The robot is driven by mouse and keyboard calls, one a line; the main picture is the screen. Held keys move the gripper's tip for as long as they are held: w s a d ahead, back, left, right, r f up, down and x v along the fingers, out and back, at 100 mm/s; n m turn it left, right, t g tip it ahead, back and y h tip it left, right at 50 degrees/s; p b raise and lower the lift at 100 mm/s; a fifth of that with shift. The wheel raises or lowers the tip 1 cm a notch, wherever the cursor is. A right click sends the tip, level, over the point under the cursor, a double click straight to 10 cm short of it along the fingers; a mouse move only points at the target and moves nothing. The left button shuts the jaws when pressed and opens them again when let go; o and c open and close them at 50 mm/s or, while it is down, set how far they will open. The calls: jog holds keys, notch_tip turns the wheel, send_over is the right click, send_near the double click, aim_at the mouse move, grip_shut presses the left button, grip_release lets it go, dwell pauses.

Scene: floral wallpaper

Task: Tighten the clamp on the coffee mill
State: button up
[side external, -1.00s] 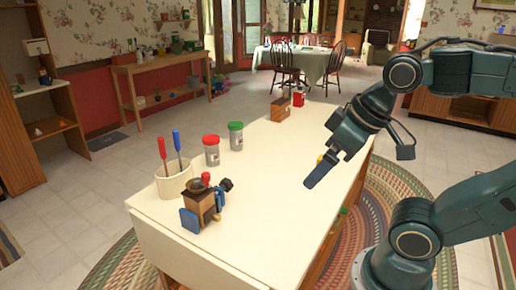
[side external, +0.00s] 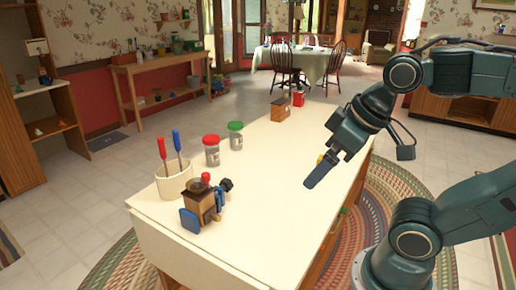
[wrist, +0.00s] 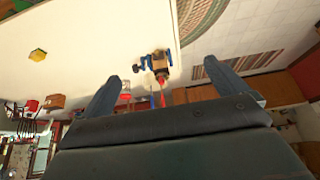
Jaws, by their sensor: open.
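The coffee mill (side external: 204,203), brown with a dark bowl on top, stands at the near left end of the cream table. A blue clamp part (side external: 190,220) shows at its lower left, and a dark knob (side external: 226,185) at its right. My gripper (side external: 314,178) is well to the right of the mill, above the table's right edge, and holds nothing visible. In the wrist view my gripper (wrist: 162,72) is open, its two fingers wide apart. The mill (wrist: 160,62) shows between them, small and distant, with blue parts beside it.
A cream holder (side external: 174,183) with a red-handled and a blue-handled tool stands close behind the mill. A red-lidded jar (side external: 212,151) and a green-lidded jar (side external: 235,136) stand farther back. A wooden block (side external: 280,110) is at the far end.

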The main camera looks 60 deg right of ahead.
jog(key=c, duration=0.7)
jog(key=shift+o, duration=0.2)
jog(key=w+d+r+n+g+y, duration=0.1)
jog(key=w+d+n, duration=0.3)
jog(key=w, duration=0.8)
jog(key=w+d+r+n+g+y, duration=0.15)
jog(key=w+n, duration=0.35)
jog(key=w, duration=0.8)
jog(key=w+d+f+n+y, duration=0.1)
jog(key=w+d+f+n, duration=0.3)
jog(key=d+f, duration=0.5)
jog(key=w+d+f+n+y, duration=0.1)
jog(key=w+d+f+n, duration=0.4)
jog(key=w+d+f, duration=0.3)
notch_tip(320, 180, down, 4)
jog(key=shift+w+d+f+g, duration=0.1)
jog(key=shift+w+d+g, duration=0.05)
jog(key=shift+d+g, duration=0.25)
jog(key=shift+a, duration=0.1)
